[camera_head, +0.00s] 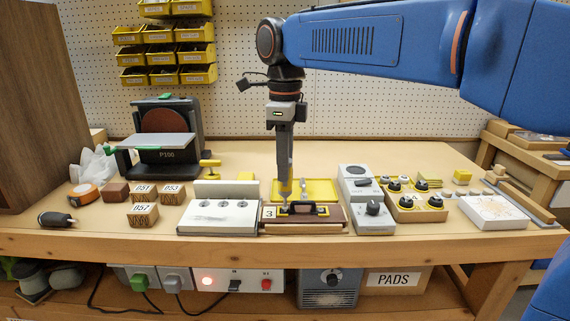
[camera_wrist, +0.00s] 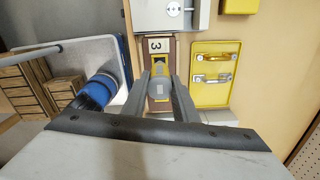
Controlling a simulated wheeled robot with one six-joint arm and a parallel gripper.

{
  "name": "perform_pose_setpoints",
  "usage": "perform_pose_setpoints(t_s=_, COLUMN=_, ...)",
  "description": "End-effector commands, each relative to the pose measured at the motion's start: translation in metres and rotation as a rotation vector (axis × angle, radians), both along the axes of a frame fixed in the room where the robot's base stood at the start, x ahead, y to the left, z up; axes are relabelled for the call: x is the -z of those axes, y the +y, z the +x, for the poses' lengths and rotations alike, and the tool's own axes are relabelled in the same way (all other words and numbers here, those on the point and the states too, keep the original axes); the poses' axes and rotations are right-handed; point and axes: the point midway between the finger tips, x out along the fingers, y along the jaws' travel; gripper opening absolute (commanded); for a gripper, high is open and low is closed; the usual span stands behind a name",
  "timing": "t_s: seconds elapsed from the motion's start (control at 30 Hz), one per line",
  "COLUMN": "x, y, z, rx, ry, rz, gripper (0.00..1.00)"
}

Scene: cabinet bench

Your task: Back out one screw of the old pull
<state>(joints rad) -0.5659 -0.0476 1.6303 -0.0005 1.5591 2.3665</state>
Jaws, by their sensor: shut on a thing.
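The old pull (camera_head: 305,208), a black handle, sits on a brown drawer front (camera_head: 330,218) marked 3, lying on the bench. My gripper (camera_head: 284,180) points straight down over the left end of the pull, shut on a grey driver (camera_head: 285,191). In the wrist view the driver (camera_wrist: 160,87) stands between the two fingers of my gripper (camera_wrist: 162,90), in line with the drawer front (camera_wrist: 172,48) and its label 3. The driver's tip and the screw heads are hidden, so I cannot tell whether they touch.
A yellow tray (camera_head: 332,183) stands just behind the drawer front; the wrist view shows metal pulls in this tray (camera_wrist: 204,98). Grey devices (camera_head: 373,222) and a knob holder (camera_head: 417,213) stand on the right.

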Motion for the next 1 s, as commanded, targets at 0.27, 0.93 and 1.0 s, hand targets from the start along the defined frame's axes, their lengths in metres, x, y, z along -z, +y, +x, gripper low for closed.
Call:
perform_pose_setpoints(t_s=0.27, x=-0.014, y=0.000, z=0.000, rx=0.000, ry=-0.001, rz=0.001, gripper=0.06)
perform_pose_setpoints(t_s=0.93, x=-0.051, y=0.000, z=0.000, rx=0.000, ry=-0.002, rz=0.001, gripper=0.06)
perform_pose_setpoints(t_s=1.0, x=-0.055, y=0.000, z=0.000, rx=0.000, ry=-0.001, rz=0.001, gripper=0.06)
